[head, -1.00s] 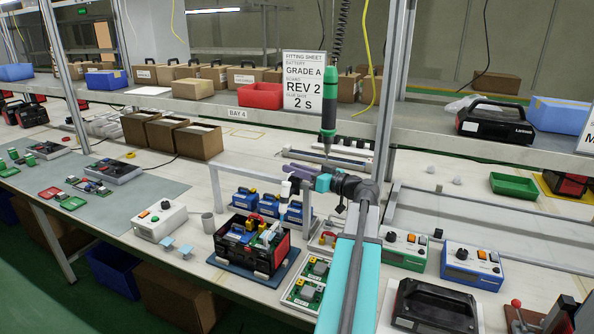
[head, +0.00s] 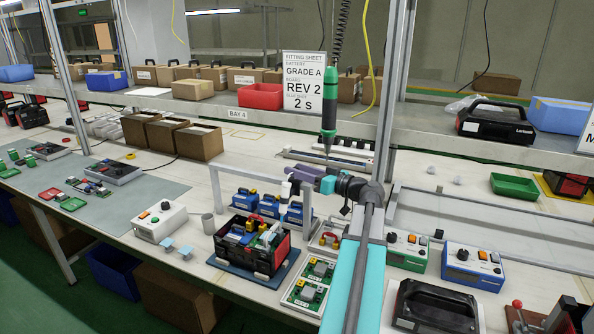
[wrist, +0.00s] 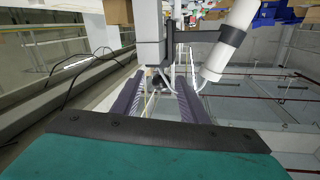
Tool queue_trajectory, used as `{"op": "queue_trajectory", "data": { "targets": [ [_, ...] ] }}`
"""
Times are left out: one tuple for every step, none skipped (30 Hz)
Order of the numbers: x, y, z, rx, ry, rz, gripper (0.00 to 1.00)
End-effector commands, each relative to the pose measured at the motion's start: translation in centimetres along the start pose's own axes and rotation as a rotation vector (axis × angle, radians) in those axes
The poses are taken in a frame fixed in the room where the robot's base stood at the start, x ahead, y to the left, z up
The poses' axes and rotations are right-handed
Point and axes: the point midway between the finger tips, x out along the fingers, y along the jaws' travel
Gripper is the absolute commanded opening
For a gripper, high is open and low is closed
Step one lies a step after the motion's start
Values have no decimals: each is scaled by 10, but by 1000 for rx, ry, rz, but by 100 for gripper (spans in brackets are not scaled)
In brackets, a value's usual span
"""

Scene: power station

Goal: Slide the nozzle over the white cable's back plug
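My gripper (head: 297,172) is beside the right end of a grey frame. In the wrist view its two dark purple fingers (wrist: 158,88) reach a white tool body (wrist: 152,30) and look closed on it. A white tube with a dark band (wrist: 225,48) slants at its side. In the head view the white tool (head: 287,188) points down behind the open black and red battery case (head: 284,255), apart from it. The case holds boards and colored parts. The nozzle tip is small and unclear. I cannot make out the white cable or its back plug.
A grey frame (head: 245,178) stands over several blue units (head: 243,201) behind the case. Green boards (head: 312,280) lie in a tray right of the case. A green driver (head: 329,100) hangs behind my arm.

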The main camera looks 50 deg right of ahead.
Motion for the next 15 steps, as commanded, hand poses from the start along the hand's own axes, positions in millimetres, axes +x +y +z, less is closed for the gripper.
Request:
{"op": "queue_trajectory", "data": {
  "targets": [
    [-6,0,1,0,0,1,40],
    [-10,0,1,0,0,1,40],
    [-14,0,1,0,0,1,40],
    [-18,0,2,-1,0,2,40],
    [-22,0,1,-1,1,2,40],
    [-28,0,2,0,1,2,40],
    [-33,0,2,-1,1,2,40],
    [-37,0,2,0,1,2,40],
    [-43,0,2,0,1,3,40],
    [-48,0,2,0,1,2,40],
    [-52,0,1,0,1,2,40],
    [-58,0,1,0,1,3,40],
    [-62,0,1,0,1,3,40],
    [-67,0,1,0,1,3,40],
    [-73,0,1,0,1,3,40]
  ]
}}
